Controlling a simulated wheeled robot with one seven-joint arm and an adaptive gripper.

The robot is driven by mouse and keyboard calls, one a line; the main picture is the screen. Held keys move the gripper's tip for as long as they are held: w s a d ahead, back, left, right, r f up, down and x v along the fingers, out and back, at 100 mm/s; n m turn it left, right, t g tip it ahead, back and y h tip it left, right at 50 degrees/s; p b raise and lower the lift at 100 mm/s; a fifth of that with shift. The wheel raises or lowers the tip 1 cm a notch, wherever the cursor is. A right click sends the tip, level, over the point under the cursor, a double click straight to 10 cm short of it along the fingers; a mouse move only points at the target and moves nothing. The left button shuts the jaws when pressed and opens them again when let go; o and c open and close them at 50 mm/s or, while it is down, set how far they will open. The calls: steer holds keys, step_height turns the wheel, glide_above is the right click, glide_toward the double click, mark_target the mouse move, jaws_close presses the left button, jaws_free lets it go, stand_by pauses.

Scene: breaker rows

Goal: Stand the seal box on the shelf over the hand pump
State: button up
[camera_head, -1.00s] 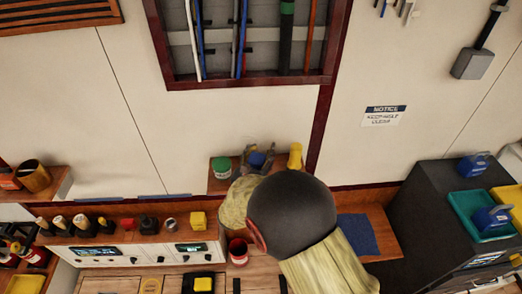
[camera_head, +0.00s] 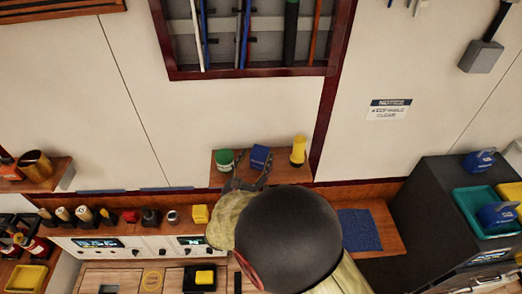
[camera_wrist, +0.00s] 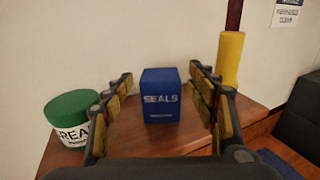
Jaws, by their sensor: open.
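The blue seal box (camera_head: 260,157), lettered "SEALS" in the wrist view (camera_wrist: 160,96), stands upright on the small wooden shelf (camera_head: 220,179). A green-lidded tub (camera_head: 223,160) is left of it and a yellow cylinder (camera_head: 298,150) right of it. My gripper (camera_head: 250,183) is open and empty in front of the box. In the wrist view, its fingers (camera_wrist: 160,80) show to the left and right of the box with gaps on both sides. I cannot tell which thing is the hand pump; my arm hides part of the area below the shelf.
Below is a wooden bench with a yellow block (camera_head: 200,214) and several small items on a ledge. A blue mat (camera_head: 360,230) lies to the right. A dark cabinet (camera_head: 435,205) with a teal tray (camera_head: 470,205) stands at far right.

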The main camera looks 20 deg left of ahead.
steer(key=shift+s+d, duration=0.2)
steer(key=shift+s, duration=1.6)
